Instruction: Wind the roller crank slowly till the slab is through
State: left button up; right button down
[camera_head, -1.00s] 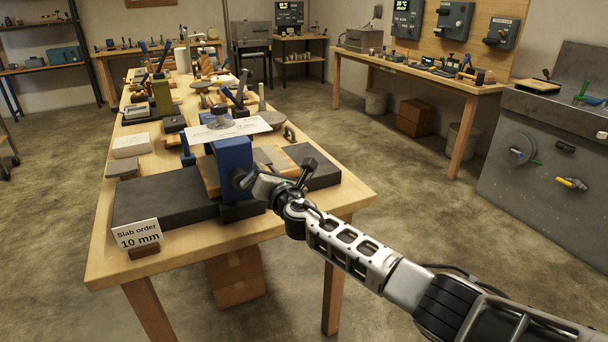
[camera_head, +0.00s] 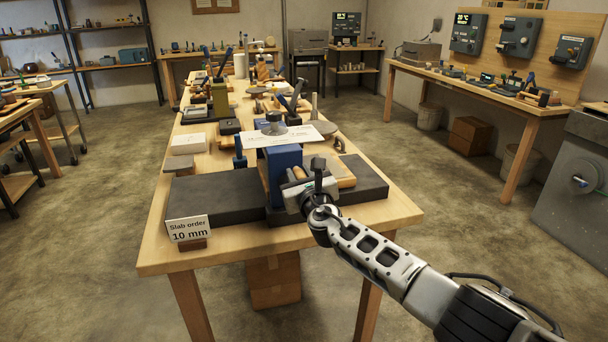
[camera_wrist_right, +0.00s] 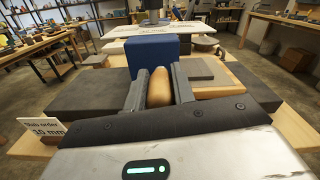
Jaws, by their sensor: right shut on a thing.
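The slab roller's blue housing (camera_head: 283,172) stands on a dark base near the table's front, and shows blue in the right wrist view (camera_wrist_right: 153,52). My right gripper (camera_head: 306,190) is at its near right side. In the wrist view, its fingers (camera_wrist_right: 158,90) are shut on the crank's tan wooden handle (camera_wrist_right: 160,86). A flat grey slab (camera_wrist_right: 200,68) lies on a tan board (camera_wrist_right: 235,78), to the right of the housing. The slab's part inside the roller is hidden. My left gripper is out of view.
A sign (camera_head: 188,229) reads "Slab order 10 mm" at the table's front left. Tools and blocks crowd the table (camera_head: 398,208) behind.

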jog(key=shift+a+f, duration=0.1)
dwell(0.3)
jog(key=c, duration=1.2)
grip_release()
jog(key=shift+o, duration=0.2)
jog(key=shift+s, duration=0.1)
